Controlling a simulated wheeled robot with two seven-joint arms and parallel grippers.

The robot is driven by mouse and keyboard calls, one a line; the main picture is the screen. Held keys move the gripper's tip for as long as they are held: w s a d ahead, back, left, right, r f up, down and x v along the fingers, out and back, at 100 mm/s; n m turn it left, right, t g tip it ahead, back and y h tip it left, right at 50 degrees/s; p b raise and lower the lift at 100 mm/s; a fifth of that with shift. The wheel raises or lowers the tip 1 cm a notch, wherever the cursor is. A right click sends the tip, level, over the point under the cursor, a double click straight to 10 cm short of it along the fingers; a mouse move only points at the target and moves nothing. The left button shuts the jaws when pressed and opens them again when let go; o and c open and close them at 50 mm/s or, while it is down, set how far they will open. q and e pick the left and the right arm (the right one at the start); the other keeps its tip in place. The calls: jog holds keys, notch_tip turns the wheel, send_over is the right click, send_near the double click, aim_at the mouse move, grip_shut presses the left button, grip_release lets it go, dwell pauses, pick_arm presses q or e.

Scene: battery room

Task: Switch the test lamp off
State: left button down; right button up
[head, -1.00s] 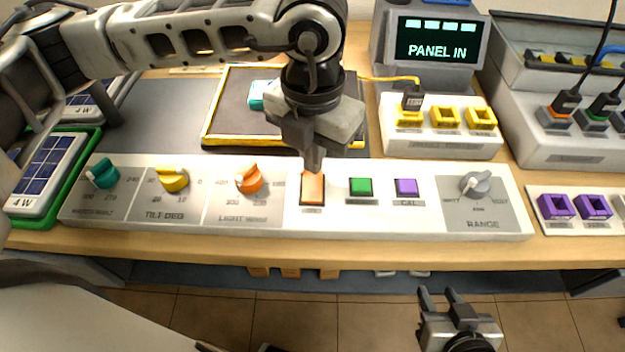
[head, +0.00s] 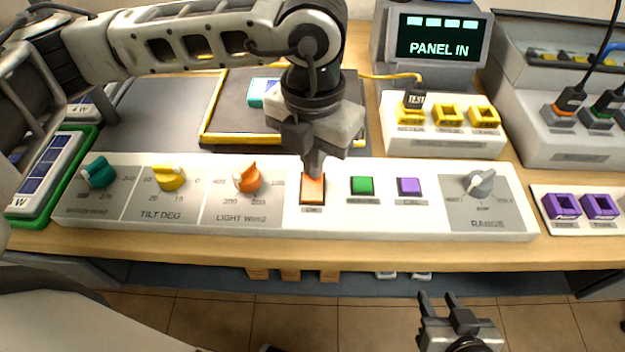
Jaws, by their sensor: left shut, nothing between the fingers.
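The orange rocker switch (head: 312,190) sits in the white control strip (head: 400,222), right of the orange light knob (head: 247,177). Its label is too small to read surely. My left gripper (head: 315,170) points down with its fingers shut and empty. Its tips are at the switch's upper end; whether they touch cannot be told. They hide part of that end. A lamp is not clearly seen; a yellow-edged dark panel (head: 210,125) lies behind the gripper. My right gripper (head: 440,298) is low at the front, off the bench, its two fingers apart and empty.
A green button (head: 362,186) and a purple button (head: 409,187) are just right of the switch. The grey range knob (head: 480,183) is further right. A display (head: 438,38) reads "PANEL IN". Yellow sockets (head: 447,116) and cabled plugs (head: 569,98) stand behind.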

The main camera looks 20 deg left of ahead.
pick_arm(q)
jog(key=shift+f+b, duration=0.3)
jog(key=shift+f, duration=0.05)
jog(key=shift+r, duration=0.15)
jog(key=shift+r+p, duration=1.85)
jog(key=shift+r, duration=1.65)
jog(key=shift+f, duration=0.1)
